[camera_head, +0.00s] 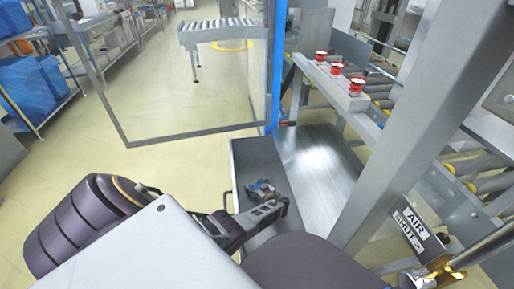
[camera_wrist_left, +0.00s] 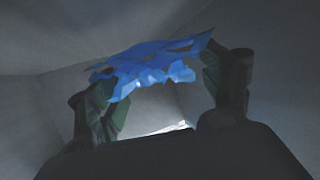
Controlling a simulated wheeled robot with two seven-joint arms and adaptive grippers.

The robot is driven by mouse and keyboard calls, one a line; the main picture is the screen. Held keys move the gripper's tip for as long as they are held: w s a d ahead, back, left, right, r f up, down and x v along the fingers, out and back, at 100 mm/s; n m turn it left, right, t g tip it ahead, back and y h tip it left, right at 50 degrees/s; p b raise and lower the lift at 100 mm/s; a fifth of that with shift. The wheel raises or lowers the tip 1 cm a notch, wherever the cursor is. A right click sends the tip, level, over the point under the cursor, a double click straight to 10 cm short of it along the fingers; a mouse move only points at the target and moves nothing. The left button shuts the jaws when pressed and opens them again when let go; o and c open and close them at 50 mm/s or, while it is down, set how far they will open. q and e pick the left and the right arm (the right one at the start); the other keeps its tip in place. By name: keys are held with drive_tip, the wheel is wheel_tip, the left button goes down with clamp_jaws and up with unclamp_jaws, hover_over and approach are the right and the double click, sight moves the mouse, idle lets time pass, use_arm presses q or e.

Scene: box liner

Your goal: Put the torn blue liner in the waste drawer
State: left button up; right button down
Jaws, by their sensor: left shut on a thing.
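My left gripper (camera_head: 268,196) reaches into an open grey drawer (camera_head: 250,150) beside the machine frame. It is shut on a crumpled, ragged-edged blue liner (camera_head: 259,185). In the left wrist view the torn blue liner (camera_wrist_left: 155,68) spans between the two dark fingers of the left gripper (camera_wrist_left: 165,95). Pale grey walls (camera_wrist_left: 40,90) surround it there, so the gripper is within the drawer. I cannot tell whether the liner touches the drawer floor.
A bare metal sheet (camera_head: 312,160) lies right of the drawer. A grey post (camera_head: 415,125) and an AIR SHUT sign (camera_head: 410,229) stand further right.

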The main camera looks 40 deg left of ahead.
use_arm(q)
drive_tip(key=shift+s+d+p, duration=0.2)
drive_tip(key=shift+s+d, duration=0.1)
drive_tip(key=shift+d, duration=0.3)
drive_tip(key=shift+s+d+p, duration=0.15)
drive_tip(key=shift+s+d, duration=0.15)
drive_tip(key=shift+d, duration=0.25)
drive_tip(key=shift+a+f+b, duration=0.1)
drive_tip(key=shift+f+b, duration=0.4)
drive_tip(key=shift+f, duration=0.1)
use_arm(e)
drive_tip(key=shift+s+f, duration=0.1)
drive_tip(key=shift+f, duration=0.2)
use_arm(q)
drive_tip(key=shift+f, duration=0.6)
use_arm(e)
drive_tip(key=shift+r, duration=0.1)
use_arm(q)
drive_tip(key=o, duration=0.7)
drive_tip(key=shift+r, duration=0.3)
drive_tip(key=shift+r, duration=0.3)
drive_tip(key=shift+p+v, duration=2)
drive_tip(key=shift+v, duration=4.05)
use_arm(e)
drive_tip(key=shift+s+d+r+g+h, duration=0.1)
drive_tip(key=shift+d+r+g+h, duration=0.1)
drive_tip(key=shift+r, duration=0.65)
drive_tip(key=shift+s+d+r+g+h, duration=0.1)
drive_tip(key=shift+d+r, duration=0.05)
drive_tip(key=shift+r, duration=0.7)
